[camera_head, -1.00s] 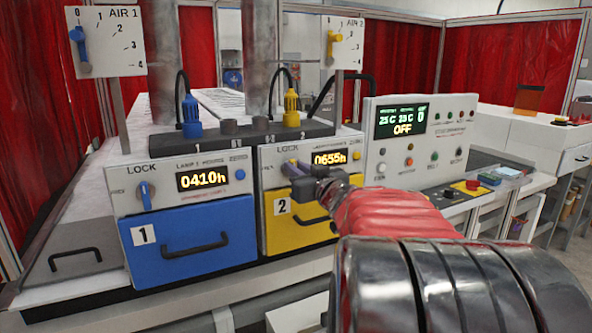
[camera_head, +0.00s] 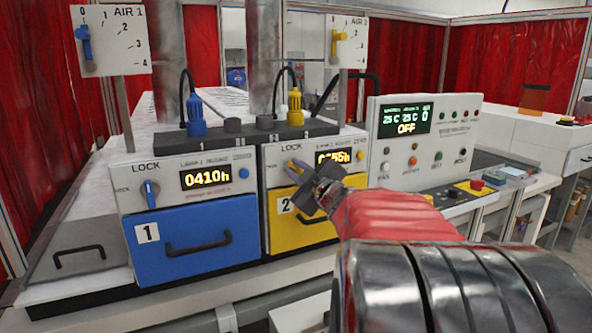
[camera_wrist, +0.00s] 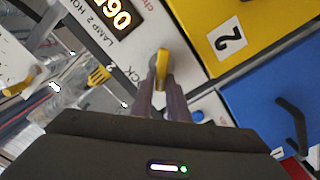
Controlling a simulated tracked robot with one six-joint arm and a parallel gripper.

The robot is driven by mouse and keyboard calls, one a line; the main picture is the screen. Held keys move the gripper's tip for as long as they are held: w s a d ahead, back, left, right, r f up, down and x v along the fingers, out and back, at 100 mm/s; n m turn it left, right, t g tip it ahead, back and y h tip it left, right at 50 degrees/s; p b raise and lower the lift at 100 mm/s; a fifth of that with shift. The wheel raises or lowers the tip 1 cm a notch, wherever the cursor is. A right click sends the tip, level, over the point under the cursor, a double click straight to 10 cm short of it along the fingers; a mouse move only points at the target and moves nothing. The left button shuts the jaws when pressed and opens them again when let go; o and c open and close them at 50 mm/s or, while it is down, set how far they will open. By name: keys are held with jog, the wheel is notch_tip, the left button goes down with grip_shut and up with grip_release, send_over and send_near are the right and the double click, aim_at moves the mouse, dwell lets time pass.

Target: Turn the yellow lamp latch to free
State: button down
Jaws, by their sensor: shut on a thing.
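The yellow lamp latch (camera_wrist: 162,64) is on the white panel of the lamp 2 unit, beside the word LOCK. In the wrist view it stands between my fingertips, with its far end showing above them. My gripper (camera_wrist: 163,84) is shut on it. In the head view my gripper (camera_head: 293,166) reaches the latch from the lower right, rolled at a slant. The fingers hide most of the latch there, so its exact angle is hard to read. The yellow lamp drawer (camera_head: 300,230), marked 2, is below.
To the left, the lamp 1 unit has a blue latch (camera_head: 150,193) and a blue drawer (camera_head: 185,240). Air dials (camera_head: 342,42) stand above. A control panel (camera_head: 420,150) reading OFF is to the right. Lamp plugs (camera_head: 295,106) stand on the dark strip above.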

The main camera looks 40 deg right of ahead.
jog(key=n, duration=0.3)
jog(key=f+n, duration=0.1)
jog(key=n, duration=0.4)
jog(key=shift+a+f+n, duration=0.15)
jog(key=shift+f+n, duration=0.2)
jog(key=shift+n, duration=0.05)
jog(key=c, duration=1.7)
grip_release()
jog(key=shift+r, duration=0.1)
jog(key=v, duration=1.3)
jog(key=shift+s+a, duration=0.15)
jog(key=shift+s, duration=0.15)
